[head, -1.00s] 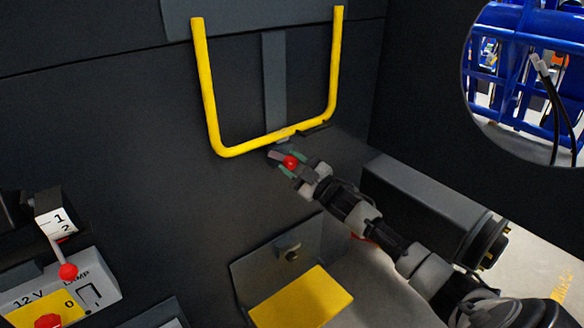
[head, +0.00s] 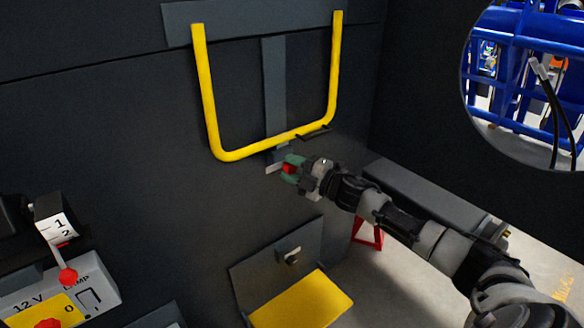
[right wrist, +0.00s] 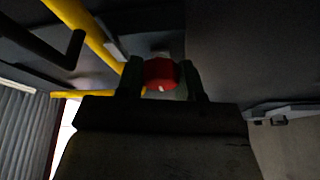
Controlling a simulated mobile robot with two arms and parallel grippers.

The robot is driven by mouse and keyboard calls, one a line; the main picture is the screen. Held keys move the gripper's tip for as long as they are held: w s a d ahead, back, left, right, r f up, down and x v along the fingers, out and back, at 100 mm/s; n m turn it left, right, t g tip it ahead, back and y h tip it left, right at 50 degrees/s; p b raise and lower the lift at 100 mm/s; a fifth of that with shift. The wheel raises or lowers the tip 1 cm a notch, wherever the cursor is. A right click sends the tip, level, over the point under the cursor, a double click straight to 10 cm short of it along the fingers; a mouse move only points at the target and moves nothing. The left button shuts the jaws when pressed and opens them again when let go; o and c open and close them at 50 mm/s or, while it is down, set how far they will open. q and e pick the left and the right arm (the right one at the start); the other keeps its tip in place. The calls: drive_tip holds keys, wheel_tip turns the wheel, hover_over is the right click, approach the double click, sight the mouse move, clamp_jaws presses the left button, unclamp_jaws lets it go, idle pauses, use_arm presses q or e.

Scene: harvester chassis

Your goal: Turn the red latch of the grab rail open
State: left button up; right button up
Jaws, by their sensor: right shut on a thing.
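The yellow grab rail (head: 228,155) is a U-shaped bar on the dark wall in the head view, with a grey upright bracket (head: 273,88) behind it. The red latch (head: 288,169) sits just under the rail's lower bar. My right gripper (head: 291,169) is shut on the red latch. In the right wrist view the red latch (right wrist: 160,73) shows between the two fingers, with the yellow rail (right wrist: 88,28) beyond at the upper left. The fingers partly hide the latch in the head view. My left gripper is not in view.
A yellow-topped step (head: 300,303) juts out below. A switch panel with red knobs (head: 68,277) is at the lower left. A dark box (head: 425,192) stands right of my right arm, with a red stand (head: 368,235) on the floor. A round opening at the upper right shows blue railings (head: 505,50).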

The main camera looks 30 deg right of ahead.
idle(0.4)
drive_tip(key=o, duration=0.9)
drive_tip(key=shift+o, duration=0.2)
drive_tip(key=shift+s+d+f+b, duration=0.25)
drive_tip(key=shift+s+b, duration=0.05)
drive_tip(key=shift+s, duration=0.2)
drive_tip(key=r+b+v, duration=0.1)
drive_tip(key=b+v, duration=0.2)
drive_tip(key=v, duration=0.6)
drive_tip(key=shift+s+d+f, duration=0.2)
drive_tip(key=shift+s+f, duration=0.15)
